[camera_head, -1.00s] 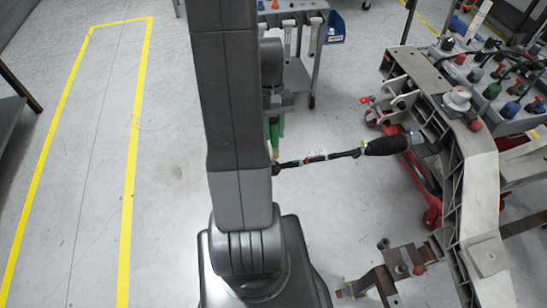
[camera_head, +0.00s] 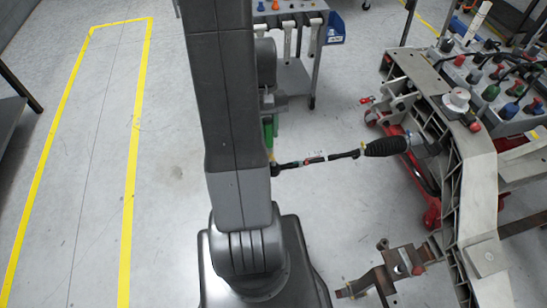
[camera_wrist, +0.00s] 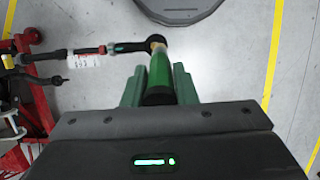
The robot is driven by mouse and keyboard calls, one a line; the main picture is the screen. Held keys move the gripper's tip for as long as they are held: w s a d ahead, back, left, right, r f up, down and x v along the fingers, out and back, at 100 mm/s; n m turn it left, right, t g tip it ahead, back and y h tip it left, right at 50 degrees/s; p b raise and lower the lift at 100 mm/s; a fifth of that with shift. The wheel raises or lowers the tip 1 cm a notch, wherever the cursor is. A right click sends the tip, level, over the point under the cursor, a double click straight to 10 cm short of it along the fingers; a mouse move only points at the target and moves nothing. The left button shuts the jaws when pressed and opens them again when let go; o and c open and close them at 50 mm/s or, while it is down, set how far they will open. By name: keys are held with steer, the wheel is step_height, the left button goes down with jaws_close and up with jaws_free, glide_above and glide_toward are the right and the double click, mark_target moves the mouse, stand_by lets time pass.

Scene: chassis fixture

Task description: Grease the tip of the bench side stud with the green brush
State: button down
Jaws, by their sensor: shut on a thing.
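My gripper (camera_wrist: 158,82) is shut on the green brush (camera_wrist: 160,72), whose handle lies between the green jaw pads. The brush's tan tip (camera_wrist: 157,42) is at the round black end (camera_wrist: 153,38) of a dark rod (camera_wrist: 95,49) in the wrist view. The tip overlaps that end in the picture; I cannot tell whether they touch. The stud itself is not clearly distinguishable there. In the head view, the green brush (camera_head: 268,132) is partly hidden by my arm, above the near end of the rod (camera_head: 310,160). The rod runs right to a ribbed black boot (camera_head: 387,146).
A pale metal chassis frame (camera_head: 480,185) stands at the right, with a tray of coloured-capped items (camera_head: 490,90) behind it. A red jack (camera_head: 432,215) sits below. A grey cart (camera_head: 298,75) stands at the back.

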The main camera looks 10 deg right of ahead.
steer(key=shift+p+v, duration=1.95)
steer(key=shift+v, duration=0.65)
steer(key=w+a+f, duration=0.9)
steer(key=w+f, duration=0.2)
steer(key=w, duration=0.1)
steer(key=shift+w+a+m, duration=0.15)
steer(key=shift+w+m, duration=0.15)
